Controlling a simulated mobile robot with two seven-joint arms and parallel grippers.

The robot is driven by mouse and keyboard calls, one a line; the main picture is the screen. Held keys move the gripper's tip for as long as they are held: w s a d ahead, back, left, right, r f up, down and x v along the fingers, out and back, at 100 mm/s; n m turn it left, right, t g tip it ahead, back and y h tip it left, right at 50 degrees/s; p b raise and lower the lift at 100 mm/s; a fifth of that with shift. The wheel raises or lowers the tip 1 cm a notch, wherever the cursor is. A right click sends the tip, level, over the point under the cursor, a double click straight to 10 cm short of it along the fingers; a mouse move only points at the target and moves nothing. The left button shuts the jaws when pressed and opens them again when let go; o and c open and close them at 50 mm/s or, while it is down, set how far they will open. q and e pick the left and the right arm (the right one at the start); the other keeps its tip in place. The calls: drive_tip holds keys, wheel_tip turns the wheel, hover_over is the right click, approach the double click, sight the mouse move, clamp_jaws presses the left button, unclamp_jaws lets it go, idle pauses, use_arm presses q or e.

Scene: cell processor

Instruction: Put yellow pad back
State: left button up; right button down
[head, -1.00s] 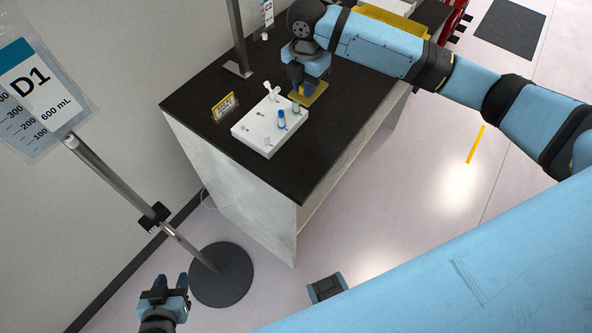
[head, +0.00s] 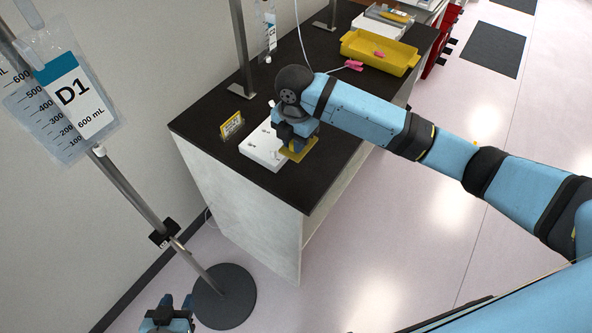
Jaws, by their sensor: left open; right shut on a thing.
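The yellow pad (head: 296,154) is a flat square at the right end of the white block (head: 258,150) on the black table. My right gripper (head: 296,141) is over the pad, pointing down, and is shut on it. The arm and hand cover part of the pad and most of the block's right side. I cannot tell whether the pad touches the table or the block. My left gripper (head: 178,302) is low at the bottom edge of the view, open and empty, far from the table.
A small yellow sign (head: 231,125) stands behind the block. A yellow tray (head: 380,52) with pink items lies further back on the table (head: 330,178). A pole with a D1 bag (head: 78,95) stands at left on a round base (head: 223,296).

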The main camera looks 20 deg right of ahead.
sight(295, 179)
wheel_tip(295, 179, down, 12)
drive_tip(key=shift+f+p, duration=0.15)
drive_tip(key=shift+p, duration=0.35)
drive_tip(key=shift+f, duration=0.15)
drive_tip(key=c, duration=1.1)
unclamp_jaws()
